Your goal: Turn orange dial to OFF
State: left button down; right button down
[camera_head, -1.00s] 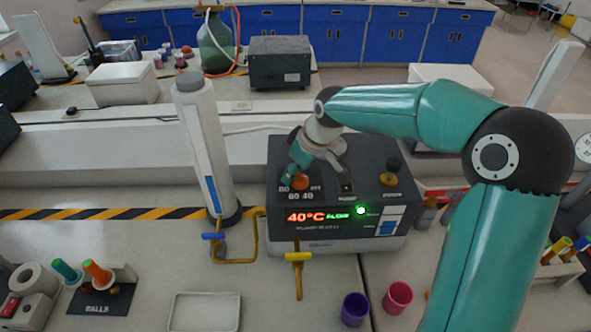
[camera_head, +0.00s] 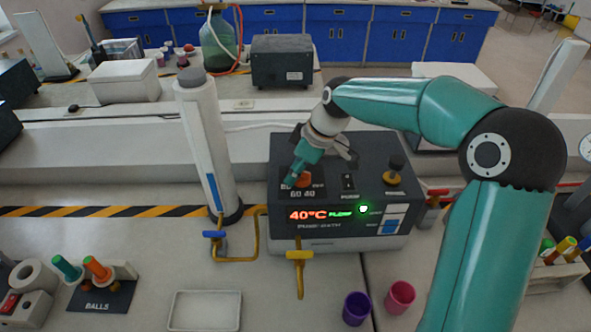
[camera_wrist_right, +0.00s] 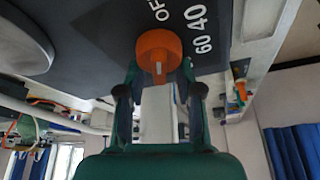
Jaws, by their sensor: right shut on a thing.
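The orange dial (camera_head: 304,182) sits on the top left of the dark pump bath (camera_head: 350,158); the gripper partly covers it in the head view. In the right wrist view the dial (camera_wrist_right: 158,48) shows a pale pointer line, with "OFF" and "60 40" printed around it. My right gripper (camera_head: 299,171) reaches down to the dial from above. In the wrist view its two green fingers (camera_wrist_right: 160,80) are on either side of the dial, shut on it. The display (camera_head: 308,215) reads 40°C, and a green light beside it is lit. My left gripper is not in view.
A black rocker switch (camera_head: 348,181) and a brass-based knob (camera_head: 393,172) are right of the dial. A tall white cylinder (camera_head: 207,150) stands left of the bath. A yellow-handled valve (camera_head: 299,256), purple cup (camera_head: 356,309) and pink cup (camera_head: 399,297) are in front.

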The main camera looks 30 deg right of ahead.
aim_at(315, 185)
jog(key=c, duration=0.8)
grip_release()
jog(key=shift+d, duration=0.1)
jog(key=shift+o, duration=0.2)
jog(key=v, duration=1.2)
jog(key=shift+s, duration=0.1)
